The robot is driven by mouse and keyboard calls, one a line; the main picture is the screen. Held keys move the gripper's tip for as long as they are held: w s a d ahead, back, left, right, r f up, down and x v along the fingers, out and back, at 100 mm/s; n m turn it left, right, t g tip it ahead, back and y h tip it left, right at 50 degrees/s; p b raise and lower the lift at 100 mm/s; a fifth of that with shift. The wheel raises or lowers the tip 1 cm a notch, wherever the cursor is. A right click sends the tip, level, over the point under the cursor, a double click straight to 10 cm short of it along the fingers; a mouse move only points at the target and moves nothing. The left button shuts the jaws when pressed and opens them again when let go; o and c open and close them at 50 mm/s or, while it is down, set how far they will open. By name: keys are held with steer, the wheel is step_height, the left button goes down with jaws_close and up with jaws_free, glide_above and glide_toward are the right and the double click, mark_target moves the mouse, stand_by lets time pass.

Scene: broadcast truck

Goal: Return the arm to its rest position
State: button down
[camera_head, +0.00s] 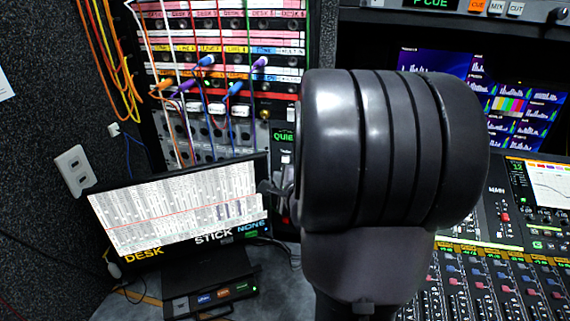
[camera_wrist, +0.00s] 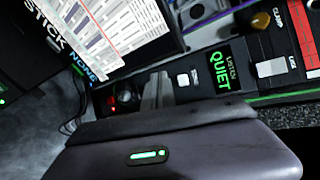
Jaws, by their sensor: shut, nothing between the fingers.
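My arm fills the middle of the head view as a large dark rounded link that hides much of the desk behind it. My gripper (camera_head: 270,188) shows only as small dark fingers poking out left of that link, beside the monitor's right edge. In the wrist view my gripper (camera_wrist: 157,90) has its grey fingers together and empty, in front of a black panel (camera_wrist: 215,95). Whether the fingers touch the panel, I cannot tell.
A monitor (camera_head: 180,205) showing a chart, labelled DESK, STICK and NONE, stands close left of my gripper. A patch rack (camera_head: 225,50) with plugged cables rises behind. A mixing console (camera_head: 500,280) and screens (camera_head: 525,105) lie to the right. A small button box (camera_head: 210,297) sits below the monitor.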

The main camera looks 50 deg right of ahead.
steer(key=shift+s+a, duration=0.2)
steer(key=shift+a, duration=0.2)
